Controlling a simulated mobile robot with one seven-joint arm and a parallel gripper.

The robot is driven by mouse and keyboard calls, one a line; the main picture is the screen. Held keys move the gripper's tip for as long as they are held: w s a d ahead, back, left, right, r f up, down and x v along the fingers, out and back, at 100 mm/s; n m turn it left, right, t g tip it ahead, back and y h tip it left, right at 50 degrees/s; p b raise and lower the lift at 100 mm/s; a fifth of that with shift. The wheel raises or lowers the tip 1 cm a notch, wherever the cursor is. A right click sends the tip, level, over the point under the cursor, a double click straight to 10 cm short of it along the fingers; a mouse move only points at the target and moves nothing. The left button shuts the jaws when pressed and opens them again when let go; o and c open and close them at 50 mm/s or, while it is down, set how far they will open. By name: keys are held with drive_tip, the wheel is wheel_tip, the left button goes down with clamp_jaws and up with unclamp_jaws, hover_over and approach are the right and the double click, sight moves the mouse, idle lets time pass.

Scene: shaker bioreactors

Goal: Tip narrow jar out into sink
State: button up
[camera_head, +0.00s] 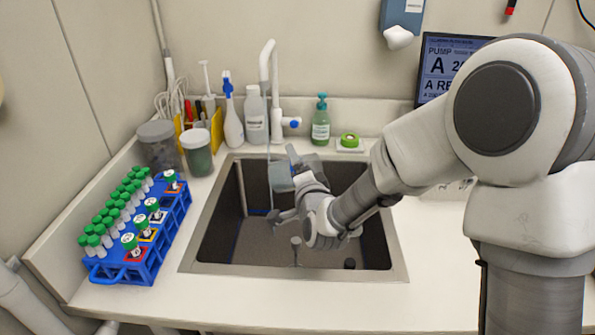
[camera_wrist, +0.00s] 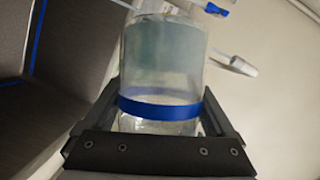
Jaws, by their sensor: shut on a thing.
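The narrow jar (camera_wrist: 162,60) is clear, with a blue band around it, and fills the middle of the wrist view. My gripper (camera_wrist: 162,112) is shut on it, one finger on each side near the band. In the head view the jar (camera_head: 281,177) shows as a small grey-blue shape partly hidden by my gripper (camera_head: 288,190). It is held over the sink (camera_head: 225,225), towards its back. Its tilt and what is inside are hard to tell.
A white tap (camera_head: 270,85) stands behind the sink. A blue rack (camera_head: 165,225) of green-capped tubes is left of it. Lidded jars (camera_head: 197,155), bottles (camera_head: 255,118) and a green soap pump (camera_head: 320,125) line the back. The front counter is clear.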

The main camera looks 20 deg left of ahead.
drive_tip(key=m+b, duration=0.1)
drive_tip(key=b, duration=0.2)
drive_tip(key=m+t+y+b, duration=0.1)
drive_tip(key=m+b, duration=0.1)
drive_tip(key=b, duration=0.1)
drive_tip(key=shift+f, duration=0.25)
drive_tip(key=m+t+b, duration=0.1)
drive_tip(key=m+b, duration=0.2)
drive_tip(key=b, duration=0.2)
drive_tip(key=shift+m, duration=0.3)
drive_tip(key=m+t+b, duration=0.1)
drive_tip(key=m+b, duration=0.1)
drive_tip(key=shift+r+b, duration=0.15)
drive_tip(key=shift+b, duration=0.15)
drive_tip(key=shift+r+m+t+b, duration=0.15)
drive_tip(key=shift+m+t+b, duration=0.15)
drive_tip(key=shift+m+b, duration=0.2)
drive_tip(key=shift+w+d+r+p, duration=0.1)
drive_tip(key=shift+r+p, duration=0.05)
drive_tip(key=shift+p, duration=0.15)
